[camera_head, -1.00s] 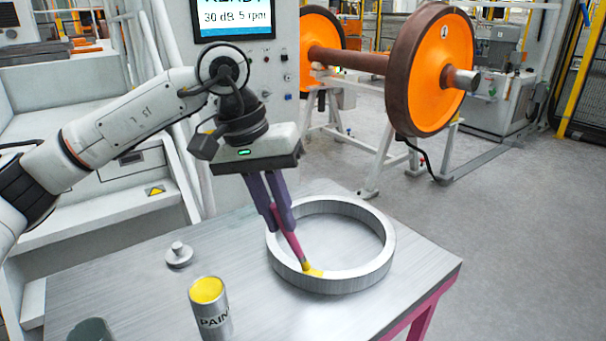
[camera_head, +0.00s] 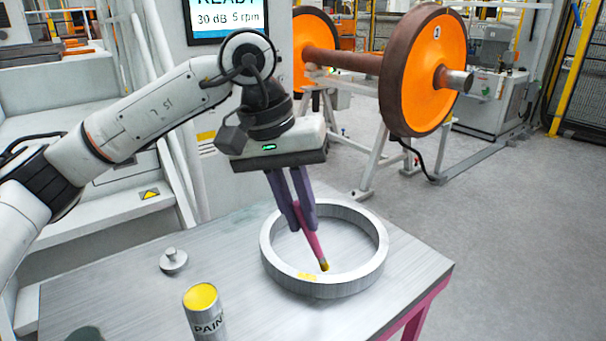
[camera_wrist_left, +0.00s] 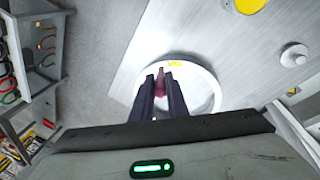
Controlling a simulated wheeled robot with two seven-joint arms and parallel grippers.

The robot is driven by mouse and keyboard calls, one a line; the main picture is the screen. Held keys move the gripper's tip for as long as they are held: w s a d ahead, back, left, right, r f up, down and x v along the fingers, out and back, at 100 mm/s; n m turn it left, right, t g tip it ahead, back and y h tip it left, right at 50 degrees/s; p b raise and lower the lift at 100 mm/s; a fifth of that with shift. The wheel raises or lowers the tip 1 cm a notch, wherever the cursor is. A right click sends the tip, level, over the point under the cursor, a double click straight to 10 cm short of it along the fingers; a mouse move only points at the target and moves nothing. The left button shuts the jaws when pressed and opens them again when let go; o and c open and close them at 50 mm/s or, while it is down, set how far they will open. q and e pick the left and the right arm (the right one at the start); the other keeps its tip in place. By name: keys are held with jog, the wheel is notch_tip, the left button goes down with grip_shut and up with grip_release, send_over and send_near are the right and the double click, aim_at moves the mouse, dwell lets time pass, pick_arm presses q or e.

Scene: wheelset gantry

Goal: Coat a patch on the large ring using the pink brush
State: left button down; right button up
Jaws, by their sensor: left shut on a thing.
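The large ring (camera_head: 377,262) is a grey metal ring lying flat on the table. A yellow paint patch (camera_head: 307,277) is on its near rim; the patch also shows in the left wrist view (camera_wrist_left: 175,63). My left gripper (camera_head: 305,226) is shut on the pink brush (camera_head: 316,247), which tilts with its yellow-tipped bristles down. In the head view the tip appears over the ring's opening, right of the patch; whether it touches anything I cannot tell. An open paint can (camera_head: 207,318) with yellow paint stands in front, left of the ring. My right gripper is not in view.
The metal table (camera_head: 120,290) has a small knobbed metal piece (camera_head: 173,261) left of the ring. A dark round object (camera_head: 86,334) is cut off at the bottom edge. An orange wheelset (camera_head: 425,75) on a stand is behind the table.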

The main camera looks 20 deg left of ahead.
pick_arm(q)
jog(key=shift+r+p, duration=1.75)
jog(key=shift+r, duration=1)
